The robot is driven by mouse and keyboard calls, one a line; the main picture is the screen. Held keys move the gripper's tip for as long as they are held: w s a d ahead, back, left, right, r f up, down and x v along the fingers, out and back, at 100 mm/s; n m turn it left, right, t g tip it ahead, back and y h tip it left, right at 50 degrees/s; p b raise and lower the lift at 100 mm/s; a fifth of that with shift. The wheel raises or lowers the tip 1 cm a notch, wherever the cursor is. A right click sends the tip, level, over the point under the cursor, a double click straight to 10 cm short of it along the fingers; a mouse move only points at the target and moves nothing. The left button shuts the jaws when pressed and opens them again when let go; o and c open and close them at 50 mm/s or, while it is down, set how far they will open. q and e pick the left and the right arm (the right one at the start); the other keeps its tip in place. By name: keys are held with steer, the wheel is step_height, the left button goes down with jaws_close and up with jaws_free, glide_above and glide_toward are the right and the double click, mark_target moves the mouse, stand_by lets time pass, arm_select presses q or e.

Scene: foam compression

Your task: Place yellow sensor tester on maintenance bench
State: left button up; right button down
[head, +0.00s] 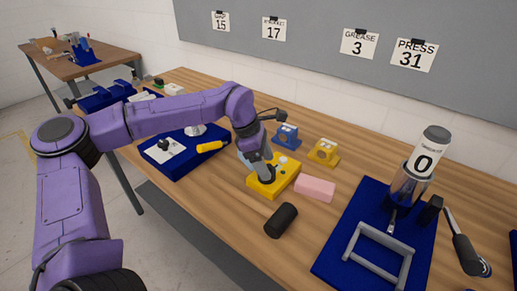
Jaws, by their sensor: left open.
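A flat yellow box (286,184) with round knobs on top lies mid-bench. A smaller yellow device (323,152) with two pale round spots on top stands behind and right of it. I cannot tell for certain which is the sensor tester. My left gripper (264,176) is open and at the left part of the flat box, hiding some of it. Whether it touches the box is unclear. The wooden bench (340,262) carries both yellow things. A second wooden bench (100,62) stands at the far left; which is the maintenance bench is unclear. My right gripper is out of view.
A pink block (315,187) and black cylinder (281,220) lie close to the flat box. A blue device (287,136) stands behind. A blue mat (335,252) with a press is at right; a blue tray (178,172) and yellow-handled tool (211,146) are at left.

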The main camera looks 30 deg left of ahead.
arm_select(q)
steer(key=v, duration=0.9)
steer(key=shift+r+b, duration=0.3)
steer(key=shift+r, duration=0.05)
steer(key=shift+s+a, duration=0.15)
